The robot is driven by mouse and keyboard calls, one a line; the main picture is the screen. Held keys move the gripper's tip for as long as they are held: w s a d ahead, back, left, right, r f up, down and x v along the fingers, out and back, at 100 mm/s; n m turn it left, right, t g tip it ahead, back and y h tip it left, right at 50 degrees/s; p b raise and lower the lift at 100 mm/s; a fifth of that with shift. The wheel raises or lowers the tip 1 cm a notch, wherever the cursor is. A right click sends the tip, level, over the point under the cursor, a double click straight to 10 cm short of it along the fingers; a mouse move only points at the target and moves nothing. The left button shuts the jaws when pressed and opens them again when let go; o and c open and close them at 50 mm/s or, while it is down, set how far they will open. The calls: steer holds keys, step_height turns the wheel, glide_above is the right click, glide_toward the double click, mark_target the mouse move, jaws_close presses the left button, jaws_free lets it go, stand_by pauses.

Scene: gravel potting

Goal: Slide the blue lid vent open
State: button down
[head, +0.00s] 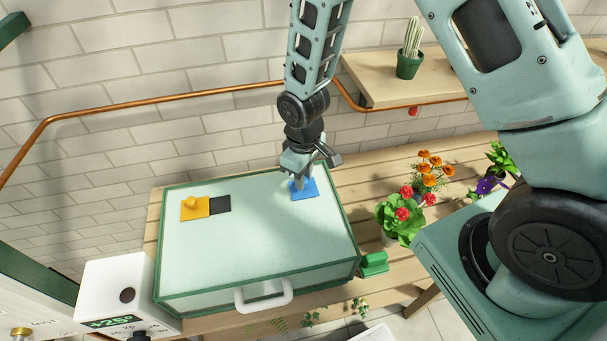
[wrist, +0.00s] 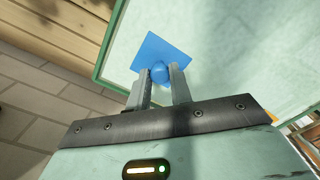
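The blue lid vent (head: 309,190) is a flat plate with a round knob, on the right part of the pale lid (head: 245,235) of a green-framed box. No dark opening shows beside it, though my gripper hides part of its far side in the head view. In the wrist view the blue plate (wrist: 172,50) lies flat, with the blue knob (wrist: 159,73) between my fingertips. My gripper (head: 303,176) reaches down from above; its fingers (wrist: 160,76) appear to touch the knob on both sides.
A yellow vent (head: 196,208) with a knob sits on the lid's left, a dark square opening (head: 220,204) beside it. A white handle (head: 264,295) is on the box front. Potted flowers (head: 403,217) stand right of the box; a white control box (head: 115,293) stands front left.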

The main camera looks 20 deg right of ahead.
mark_target(279, 194)
steer(key=a+b, duration=0.1)
steer(key=a, duration=0.1)
steer(key=w+a, duration=0.1)
steer(key=a, duration=0.2)
steer(key=shift+w+a+b, duration=0.1)
steer(key=shift+a+b, duration=0.25)
steer(key=shift+b, duration=0.05)
steer(key=shift+a, duration=0.1)
steer(key=c, duration=1.3)
jaws_free()
steer(key=shift+a, duration=0.1)
steer(key=shift+o, duration=0.2)
steer(key=shift+r, duration=0.1)
step_height(279, 194, up, 17)
steer(key=b, duration=0.4)
steer(key=shift+r, duration=0.15)
